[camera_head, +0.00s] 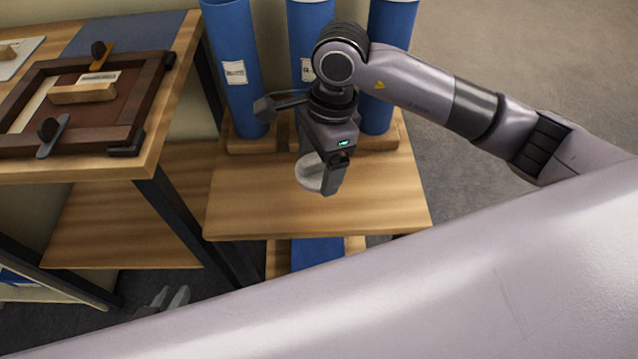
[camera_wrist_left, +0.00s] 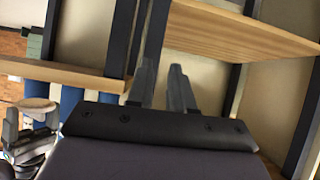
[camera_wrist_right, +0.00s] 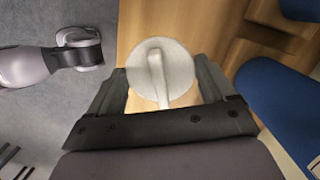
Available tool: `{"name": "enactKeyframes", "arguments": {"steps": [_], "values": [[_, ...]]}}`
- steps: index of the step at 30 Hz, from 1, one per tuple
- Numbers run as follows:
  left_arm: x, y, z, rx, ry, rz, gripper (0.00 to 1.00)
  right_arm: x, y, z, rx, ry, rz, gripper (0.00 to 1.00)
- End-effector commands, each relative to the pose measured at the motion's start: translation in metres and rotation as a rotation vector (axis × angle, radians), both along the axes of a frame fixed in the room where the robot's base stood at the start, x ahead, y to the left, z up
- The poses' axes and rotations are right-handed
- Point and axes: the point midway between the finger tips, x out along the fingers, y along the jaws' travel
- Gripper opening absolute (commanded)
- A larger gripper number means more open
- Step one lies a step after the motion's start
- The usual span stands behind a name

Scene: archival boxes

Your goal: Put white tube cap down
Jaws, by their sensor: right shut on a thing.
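The white tube cap (camera_head: 309,172) is a round disc with a raised bar across its face. My right gripper (camera_head: 335,175) is shut on it over the small wooden stand. In the right wrist view the cap (camera_wrist_right: 160,70) sits between the fingertips, with its barred face toward the camera. Whether it touches the wood is unclear. A pale disc, likely the cap (camera_wrist_left: 38,103), also shows in the left wrist view. My left gripper (camera_head: 170,298) is low at the left, empty, its fingers a little apart; they also show in the left wrist view (camera_wrist_left: 160,75).
The small stand (camera_head: 375,205) has bare wood in front of several upright blue tubes (camera_head: 233,60) in a wooden holder. The taller table (camera_head: 170,100) at left carries a dark wooden frame (camera_head: 145,95).

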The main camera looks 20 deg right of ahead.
Motion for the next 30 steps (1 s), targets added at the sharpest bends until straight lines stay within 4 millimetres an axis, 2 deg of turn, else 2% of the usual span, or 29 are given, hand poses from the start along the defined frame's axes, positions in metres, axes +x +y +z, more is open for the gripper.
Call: {"name": "enactKeyframes", "arguments": {"steps": [2, 8, 15, 23, 27, 28, 29, 30], "values": [[0.001, -0.001, -0.001, 0.001, -0.001, -0.003, 0.21, 0.000, 0.001, -0.012, 0.001, 0.001, 0.001, 0.55], [0.001, -0.003, 0.002, -0.001, -0.009, -0.007, 0.21, 0.000, 0.000, -0.025, 0.000, 0.000, 0.000, 0.55], [0.001, -0.009, -0.001, -0.007, -0.013, -0.015, 0.21, 0.000, 0.001, -0.059, 0.001, 0.001, 0.000, 0.55], [0.002, -0.012, 0.004, -0.015, -0.022, -0.018, 0.21, 0.000, 0.001, -0.061, 0.000, -0.002, 0.002, 0.55], [0.002, -0.012, 0.001, -0.013, -0.025, -0.018, 0.21, 0.000, 0.000, -0.066, 0.000, -0.002, 0.002, 0.55], [0.003, -0.012, 0.003, -0.013, -0.026, -0.019, 0.21, 0.000, 0.000, -0.064, 0.000, -0.002, 0.001, 0.90], [0.003, -0.012, 0.004, -0.013, -0.027, -0.018, 0.21, 0.000, 0.000, -0.064, 0.000, -0.002, 0.001, 1.00], [0.003, -0.012, 0.005, -0.014, -0.029, -0.018, 0.21, 0.000, 0.000, -0.064, 0.000, -0.002, 0.001, 1.00]]}}
